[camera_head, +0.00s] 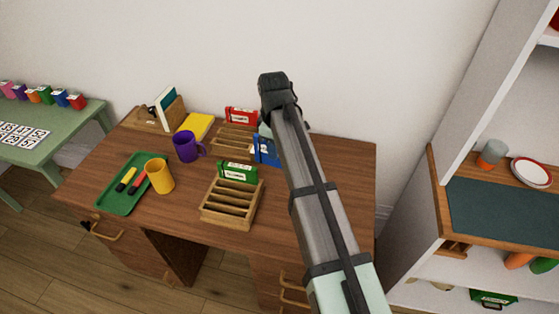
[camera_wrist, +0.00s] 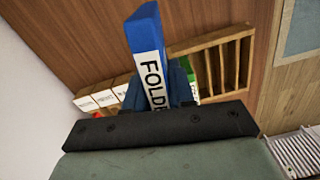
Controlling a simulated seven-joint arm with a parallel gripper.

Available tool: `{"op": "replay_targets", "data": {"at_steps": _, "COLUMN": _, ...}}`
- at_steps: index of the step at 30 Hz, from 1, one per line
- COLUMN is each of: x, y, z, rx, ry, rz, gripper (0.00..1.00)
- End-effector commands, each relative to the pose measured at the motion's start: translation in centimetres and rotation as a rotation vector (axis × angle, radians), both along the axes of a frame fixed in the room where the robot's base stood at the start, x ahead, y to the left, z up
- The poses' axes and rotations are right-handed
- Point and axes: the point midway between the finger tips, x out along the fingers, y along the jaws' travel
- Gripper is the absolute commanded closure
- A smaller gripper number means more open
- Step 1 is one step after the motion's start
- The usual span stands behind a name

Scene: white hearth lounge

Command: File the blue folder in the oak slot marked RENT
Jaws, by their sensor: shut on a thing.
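The blue folder (camera_wrist: 147,42) stands out past my gripper (camera_wrist: 178,82) in the wrist view, its white label reading "FOLD" before it is cut off. My gripper is shut on it. In the head view the blue folder (camera_head: 265,151) shows just left of my arm, over the desk between two oak slot racks; the arm hides its right side and most of my gripper. The back oak rack (camera_head: 231,141) has a red folder (camera_head: 240,115) behind its slots. The front oak rack (camera_head: 228,208) has a green folder (camera_head: 238,171) at its far end. I cannot read a RENT mark.
A purple mug (camera_head: 186,147), a yellow book (camera_head: 196,126) and a yellow mug (camera_head: 160,177) stand left of the racks. A green tray (camera_head: 118,196) holds markers. The desk (camera_head: 340,165) is bare right of my arm. A white shelf unit stands farther right.

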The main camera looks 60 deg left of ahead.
Motion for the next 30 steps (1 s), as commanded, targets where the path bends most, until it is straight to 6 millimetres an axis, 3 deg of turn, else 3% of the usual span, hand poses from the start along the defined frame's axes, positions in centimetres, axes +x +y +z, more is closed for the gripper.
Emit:
{"op": "replay_targets", "data": {"at_steps": 1, "x": 0.3, "y": 2.3, "z": 0.3, "rx": 0.001, "ry": 0.0, "rz": 0.008, "gripper": 1.0}}
{"op": "replay_targets", "data": {"at_steps": 12, "x": 0.0, "y": 16.4, "z": 1.5, "rx": 0.011, "ry": -0.002, "rz": 0.088, "gripper": 1.0}}
{"op": "replay_targets", "data": {"at_steps": 18, "x": -0.6, "y": 22.6, "z": 2.0, "rx": 0.015, "ry": -0.004, "rz": 0.125, "gripper": 1.0}}
{"op": "replay_targets", "data": {"at_steps": 24, "x": -1.2, "y": 25.9, "z": 2.2, "rx": 0.018, "ry": -0.004, "rz": 0.145, "gripper": 1.0}}
{"op": "replay_targets", "data": {"at_steps": 30, "x": -1.3, "y": 26.6, "z": 2.2, "rx": 0.019, "ry": -0.005, "rz": 0.151, "gripper": 1.0}}
